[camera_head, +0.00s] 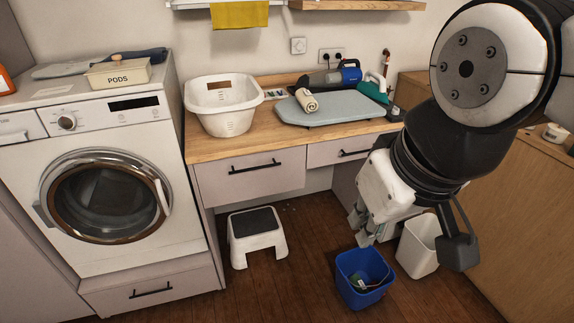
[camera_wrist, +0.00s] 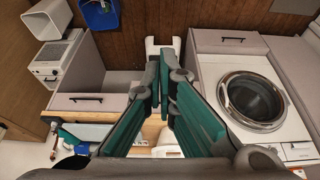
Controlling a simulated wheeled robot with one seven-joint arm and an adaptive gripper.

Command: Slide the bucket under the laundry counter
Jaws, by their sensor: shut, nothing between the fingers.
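The blue bucket (camera_head: 362,284) stands on the wooden floor at the lower middle right, with some small items inside. It also shows at the top of the wrist view (camera_wrist: 100,16), partly cut off. The laundry counter (camera_head: 222,153) has a wooden top and grey drawers, with an open space beneath it. The bucket stands out in front of it, to the right. My gripper (camera_head: 361,228) hangs above the floor, just above and behind the bucket in the picture, apart from it. Its green-padded fingers (camera_wrist: 169,75) are shut and empty.
A white step stool (camera_head: 257,238) stands before the space under the counter. A white bin (camera_head: 419,246) stands right of the bucket, partly behind my arm. The washing machine (camera_head: 105,190) is at left, wooden cabinets (camera_head: 510,215) at right. Floor between stool and bucket is clear.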

